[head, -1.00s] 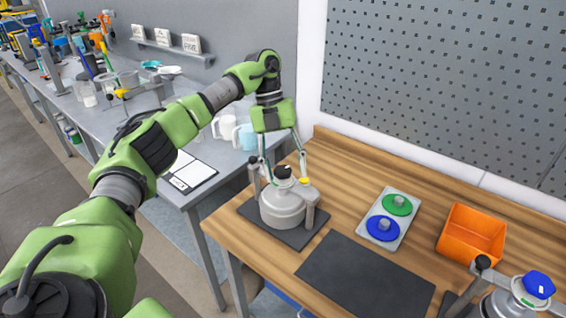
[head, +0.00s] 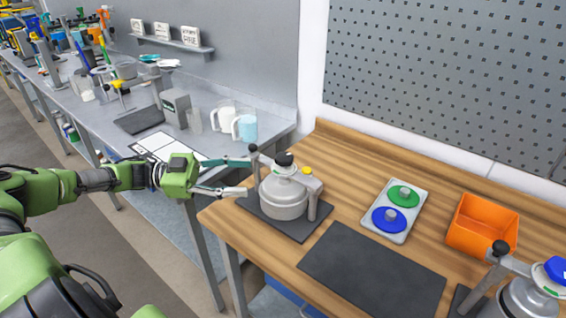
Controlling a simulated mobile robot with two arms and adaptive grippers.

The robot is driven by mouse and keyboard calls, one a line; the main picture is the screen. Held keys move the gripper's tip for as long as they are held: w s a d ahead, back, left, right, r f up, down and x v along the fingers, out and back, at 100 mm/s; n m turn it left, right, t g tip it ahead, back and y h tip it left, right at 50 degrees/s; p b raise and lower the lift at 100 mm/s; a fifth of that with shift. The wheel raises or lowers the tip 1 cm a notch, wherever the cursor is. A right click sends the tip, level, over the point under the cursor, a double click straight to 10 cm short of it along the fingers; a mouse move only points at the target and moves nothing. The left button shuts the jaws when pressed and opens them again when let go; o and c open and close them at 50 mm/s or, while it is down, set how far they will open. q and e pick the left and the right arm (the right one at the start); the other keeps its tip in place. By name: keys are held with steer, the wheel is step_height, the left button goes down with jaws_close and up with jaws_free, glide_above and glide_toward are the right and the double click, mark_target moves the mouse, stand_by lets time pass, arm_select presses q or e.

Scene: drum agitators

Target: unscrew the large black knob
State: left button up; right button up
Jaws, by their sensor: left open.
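A grey drum agitator (head: 283,197) stands upright on a dark mat at the left end of the wooden table. A broad black knob (head: 284,159) sits on top of it, in the middle of its crossbar. A smaller black ball (head: 253,148) tops the post at the crossbar's left end. My left gripper (head: 248,177) comes in from the left, sideways and open. One fingertip is near the post just below the ball, the other lower, beside the drum's left side. I cannot tell whether they touch. Nothing shows between the fingers. My right gripper is out of view.
A dark mat (head: 372,275) lies empty at front. A tray (head: 409,232) holds a green and a blue disc. An orange bin (head: 482,225) and a second agitator (head: 525,298) with a blue top stand right. A cluttered grey bench (head: 200,150) is at left.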

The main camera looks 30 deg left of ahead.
arm_select(q)
steer(key=w+a+n+t+y, duration=0.2)
steer(key=a+n+t, duration=0.1)
steer(key=a+n, duration=0.15)
steer(key=n+y+b, duration=0.1)
steer(key=b, duration=0.4)
glide_toward(283, 157)
steer(key=x, duration=0.3)
steer(key=shift+w+d+f+t+b, duration=0.25)
steer(key=shift+w+d+t+b, duration=0.15)
steer(key=shift+w+d+b, duration=0.15)
steer(key=shift+w+d+r, duration=0.1)
steer(key=shift+w+d, duration=0.15)
steer(key=shift+p+x, duration=0.3)
steer(key=shift+x, duration=0.85)
steer(key=shift+p+x, duration=0.4)
steer(key=shift+x, duration=0.9)
steer(key=c, duration=1.1)
